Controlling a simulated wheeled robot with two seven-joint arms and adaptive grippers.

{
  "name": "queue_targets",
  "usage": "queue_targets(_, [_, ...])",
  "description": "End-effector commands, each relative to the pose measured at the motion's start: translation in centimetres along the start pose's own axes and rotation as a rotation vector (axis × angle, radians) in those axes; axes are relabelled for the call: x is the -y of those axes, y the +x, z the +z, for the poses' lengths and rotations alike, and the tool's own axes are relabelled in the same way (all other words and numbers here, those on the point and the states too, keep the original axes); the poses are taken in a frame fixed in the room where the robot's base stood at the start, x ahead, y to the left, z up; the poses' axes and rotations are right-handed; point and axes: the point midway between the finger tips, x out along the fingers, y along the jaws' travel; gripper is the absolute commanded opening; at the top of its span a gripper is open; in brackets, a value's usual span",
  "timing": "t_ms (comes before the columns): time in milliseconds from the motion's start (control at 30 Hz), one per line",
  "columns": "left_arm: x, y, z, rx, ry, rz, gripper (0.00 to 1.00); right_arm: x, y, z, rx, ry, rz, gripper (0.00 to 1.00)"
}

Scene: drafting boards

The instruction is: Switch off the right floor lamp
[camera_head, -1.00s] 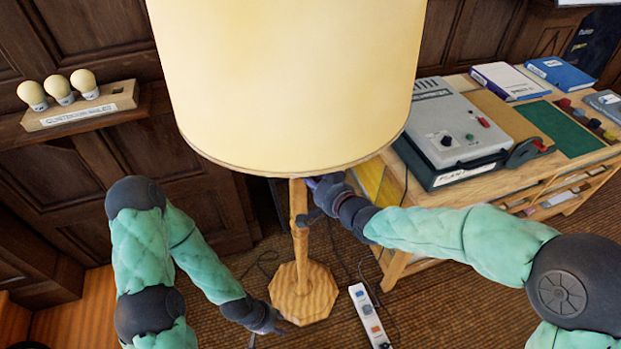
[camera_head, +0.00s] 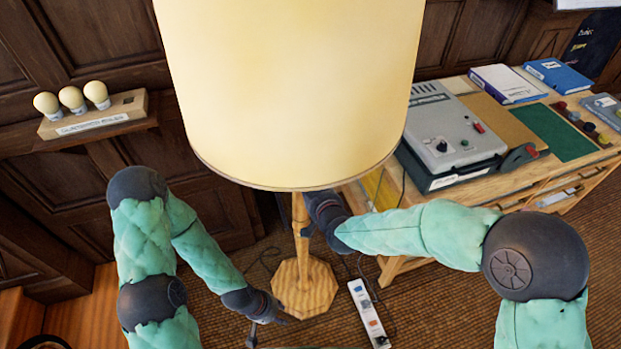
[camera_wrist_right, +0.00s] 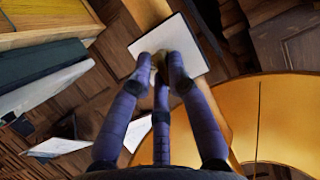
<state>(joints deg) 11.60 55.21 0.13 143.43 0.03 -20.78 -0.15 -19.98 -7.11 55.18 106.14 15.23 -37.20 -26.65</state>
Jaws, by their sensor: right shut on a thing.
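The floor lamp has a large cream shade (camera_head: 285,90), a wooden stem (camera_head: 301,240) and a faceted wooden base (camera_head: 304,288) on the floor. My right gripper (camera_wrist_right: 160,62) is beside the stem, just under the shade's lower rim; the rim partly hides it in the head view. In the right wrist view its purple fingers meet around a small tan piece (camera_wrist_right: 157,60); I cannot tell its exact shape. The shade (camera_wrist_right: 285,105) fills the right of that view. My left gripper (camera_head: 268,324) hangs low by the base, fingers apart and empty.
A wooden desk (camera_head: 440,200) with a grey device (camera_head: 450,130), binders (camera_head: 507,83) and a green mat (camera_head: 555,132) stands at right. A power strip (camera_head: 368,313) and cables lie on the floor. A wall shelf with a bulb rack (camera_head: 95,118) is at left.

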Motion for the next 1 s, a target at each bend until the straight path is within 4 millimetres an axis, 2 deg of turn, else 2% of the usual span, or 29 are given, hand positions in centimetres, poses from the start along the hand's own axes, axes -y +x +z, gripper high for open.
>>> queue_targets(167, [-0.26,-0.73,0.04,0.000,0.000,0.000,0.40,0.06,-0.04,0.01,0.002,-0.037,0.015,0.00])
queue_targets(633, [-0.28,-0.78,0.05,0.000,0.000,0.000,0.40,0.02,0.02,0.08,0.000,-0.047,0.020,0.00])
queue_targets(667, [-0.28,-0.79,0.05,0.000,0.000,0.000,0.40,0.02,0.02,0.08,0.000,-0.047,0.020,0.21])
queue_targets(733, [-0.28,-0.79,0.05,0.000,0.000,0.000,0.40,0.02,0.02,0.06,0.000,-0.047,0.020,0.40])
queue_targets(1000, [-0.29,-0.80,0.04,0.000,0.000,0.000,0.40,0.03,0.01,0.00,-0.001,-0.047,0.020,0.43])
